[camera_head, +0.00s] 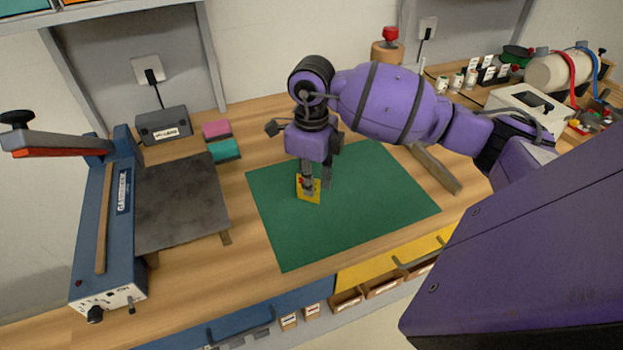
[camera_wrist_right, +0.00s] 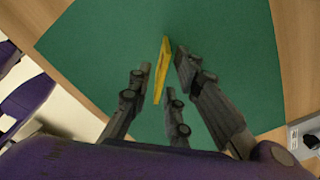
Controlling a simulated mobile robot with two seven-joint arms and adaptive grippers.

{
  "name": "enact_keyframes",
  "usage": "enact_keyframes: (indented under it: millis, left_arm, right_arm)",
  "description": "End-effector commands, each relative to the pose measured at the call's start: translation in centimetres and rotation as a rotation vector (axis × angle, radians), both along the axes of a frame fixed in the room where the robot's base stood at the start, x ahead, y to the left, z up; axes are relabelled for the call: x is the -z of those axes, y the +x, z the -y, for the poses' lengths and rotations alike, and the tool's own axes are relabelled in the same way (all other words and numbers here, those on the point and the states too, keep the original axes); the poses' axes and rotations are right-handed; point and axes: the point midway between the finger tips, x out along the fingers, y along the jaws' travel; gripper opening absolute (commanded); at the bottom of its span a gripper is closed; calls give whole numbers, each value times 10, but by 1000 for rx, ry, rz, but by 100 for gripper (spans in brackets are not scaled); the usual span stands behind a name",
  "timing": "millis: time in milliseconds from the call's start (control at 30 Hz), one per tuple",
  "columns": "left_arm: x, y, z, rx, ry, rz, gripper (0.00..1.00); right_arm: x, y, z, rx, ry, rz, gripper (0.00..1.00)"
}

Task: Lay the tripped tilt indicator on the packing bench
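A small yellow card-like indicator (camera_head: 314,194) with a red mark is on or just above the green mat (camera_head: 370,215) on the wooden packing bench (camera_head: 265,110). In the right wrist view the yellow indicator (camera_wrist_right: 162,68) shows nearly edge-on, so it looks upright. My right gripper (camera_head: 315,180) is over the mat with its fingers on both sides of the indicator; one finger hides part of its face. In the wrist view green gaps show between the fingers (camera_wrist_right: 160,80) and the indicator. Contact with the mat is hard to tell. My left gripper is out of view.
A blue lever press (camera_head: 110,225) and dark plate (camera_head: 180,205) stand left. Pink (camera_head: 217,129) and teal (camera_head: 224,150) blocks and a grey box (camera_head: 163,125) lie behind. The mat's front is clear.

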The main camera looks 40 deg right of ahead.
Motion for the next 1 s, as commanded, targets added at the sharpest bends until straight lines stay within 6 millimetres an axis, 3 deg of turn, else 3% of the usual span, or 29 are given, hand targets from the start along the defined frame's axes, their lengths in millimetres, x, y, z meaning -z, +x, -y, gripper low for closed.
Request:
enact_keyframes:
  millis: [300,467,800,1000]
  left_arm:
    - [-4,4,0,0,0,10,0]
    - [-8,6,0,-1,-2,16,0]
    - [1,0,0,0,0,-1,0]
    - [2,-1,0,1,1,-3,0]
  right_arm:
    - [-2,0,0,0,1,1,23]
    - [-18,2,1,0,-1,5,23]
    - [-89,2,0,1,0,5,23]
    - [-118,1,0,0,0,1,23]
